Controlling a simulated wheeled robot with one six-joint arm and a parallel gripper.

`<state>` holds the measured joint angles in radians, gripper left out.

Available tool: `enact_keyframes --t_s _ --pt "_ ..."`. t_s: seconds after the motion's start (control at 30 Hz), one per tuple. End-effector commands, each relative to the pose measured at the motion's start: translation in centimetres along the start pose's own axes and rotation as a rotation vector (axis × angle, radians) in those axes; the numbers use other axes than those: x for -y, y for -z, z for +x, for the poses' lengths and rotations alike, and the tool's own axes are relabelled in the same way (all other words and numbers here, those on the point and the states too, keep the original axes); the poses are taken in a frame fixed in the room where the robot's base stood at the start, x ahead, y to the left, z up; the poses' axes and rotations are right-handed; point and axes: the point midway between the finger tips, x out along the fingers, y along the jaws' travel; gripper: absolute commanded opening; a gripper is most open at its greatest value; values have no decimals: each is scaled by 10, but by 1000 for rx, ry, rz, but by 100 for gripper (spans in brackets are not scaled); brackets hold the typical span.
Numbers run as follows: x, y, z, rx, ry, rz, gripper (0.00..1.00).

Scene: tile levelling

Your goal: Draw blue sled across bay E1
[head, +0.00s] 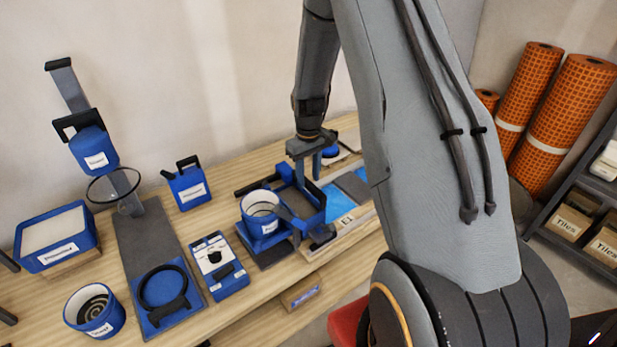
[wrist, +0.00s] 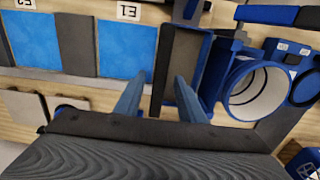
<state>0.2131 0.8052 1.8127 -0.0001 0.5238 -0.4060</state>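The blue sled (head: 297,203) sits on the workbench between the white-lined blue tub and the bays. In the wrist view it shows as a dark, blue-edged frame (wrist: 183,72). Bay E1 (wrist: 127,50) is a blue rectangle beside the sled, its label upside down in the wrist view. In the head view its blue surface (head: 336,203) lies right of the sled. My gripper (head: 309,165) points down over the sled. Its two blue-grey fingers (wrist: 160,98) are spread, with a strip at the sled's bay-side edge between them; no contact is clear.
The blue tub (head: 262,207) stands close beside the sled. Another blue bay (wrist: 29,40) lies beyond a dark grey strip. A labelled blue jug (head: 188,186), a blue box (head: 218,264) and a round blue bucket (head: 94,308) stand farther left on the bench.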

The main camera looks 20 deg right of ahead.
Motion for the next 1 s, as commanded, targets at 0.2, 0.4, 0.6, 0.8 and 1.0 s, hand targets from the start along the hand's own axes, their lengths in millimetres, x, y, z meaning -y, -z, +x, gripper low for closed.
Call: enact_keyframes --t_s 0.2,0.4,0.6,0.8,1.0 --pt "0 0 11 0 0 0 36" --pt "0 0 12 -1 0 0 36" --pt "0 0 11 0 0 0 9" --pt "0 0 11 0 0 0 0" --pt "0 3 12 0 0 -10 0"
